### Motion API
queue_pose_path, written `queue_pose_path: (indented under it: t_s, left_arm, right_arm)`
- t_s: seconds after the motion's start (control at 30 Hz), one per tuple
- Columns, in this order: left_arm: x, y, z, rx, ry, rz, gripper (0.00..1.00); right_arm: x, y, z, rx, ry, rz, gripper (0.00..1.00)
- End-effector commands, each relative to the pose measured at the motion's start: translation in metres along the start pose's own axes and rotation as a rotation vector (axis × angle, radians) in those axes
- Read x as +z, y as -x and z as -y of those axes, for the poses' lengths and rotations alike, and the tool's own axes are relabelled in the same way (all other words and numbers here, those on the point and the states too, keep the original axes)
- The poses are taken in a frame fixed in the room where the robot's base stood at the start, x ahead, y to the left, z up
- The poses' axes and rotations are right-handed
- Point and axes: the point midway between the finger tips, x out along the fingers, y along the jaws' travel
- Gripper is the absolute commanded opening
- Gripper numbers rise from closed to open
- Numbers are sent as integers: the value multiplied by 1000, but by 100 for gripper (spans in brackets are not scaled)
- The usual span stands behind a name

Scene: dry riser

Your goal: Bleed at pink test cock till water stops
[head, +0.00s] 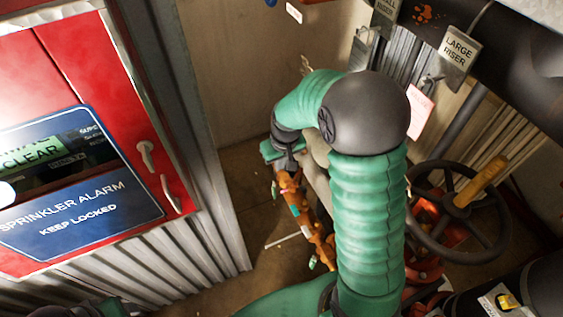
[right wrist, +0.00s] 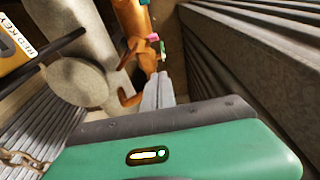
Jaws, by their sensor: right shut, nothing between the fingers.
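The pink test cock (right wrist: 153,38) shows in the right wrist view as a small pink handle on a copper-orange pipe (right wrist: 128,14). A green handle (right wrist: 162,48) sits close beside it. The same pipe (head: 318,232) runs down behind my right arm in the head view, with small coloured fittings on it. My right gripper (right wrist: 158,92) is shut and empty, its grey fingers pointing toward the pipe just below the pink handle. In the head view the gripper (head: 284,168) is by the pipe's upper end, partly hidden by my forearm. No water is visible. My left gripper is out of view.
A red sprinkler alarm cabinet (head: 60,75) stands at left against corrugated metal. A dark handwheel (head: 447,245) with a yellow-orange stem is right of my arm. A "LARGE RISER" tag (head: 460,48) hangs top right. Bare floor (head: 245,200) lies left of the pipe.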

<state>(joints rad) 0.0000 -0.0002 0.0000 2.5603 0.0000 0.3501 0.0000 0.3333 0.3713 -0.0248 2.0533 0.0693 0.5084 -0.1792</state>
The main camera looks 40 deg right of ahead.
Motion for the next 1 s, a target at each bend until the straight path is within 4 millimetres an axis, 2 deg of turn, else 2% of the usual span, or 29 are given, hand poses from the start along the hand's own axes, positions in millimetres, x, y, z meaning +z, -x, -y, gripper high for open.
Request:
queue_pose_path:
  t_s: [0.03, 0.23, 0.33, 0.5, 1.0]
  left_arm:
    - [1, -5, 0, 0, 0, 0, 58]
    - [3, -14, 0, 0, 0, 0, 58]
    - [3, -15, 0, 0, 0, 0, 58]
    - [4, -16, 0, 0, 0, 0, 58]
    - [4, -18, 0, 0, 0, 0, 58]
  right_arm:
    - [1, -15, 0, 0, -1, 3, 0]
    - [2, -58, 0, -1, -2, 3, 0]
    - [21, -57, 0, -1, -3, 0, 0]
    - [37, -60, 0, -1, -2, -1, 0]
    - [35, -62, 1, -1, -2, -13, 0]
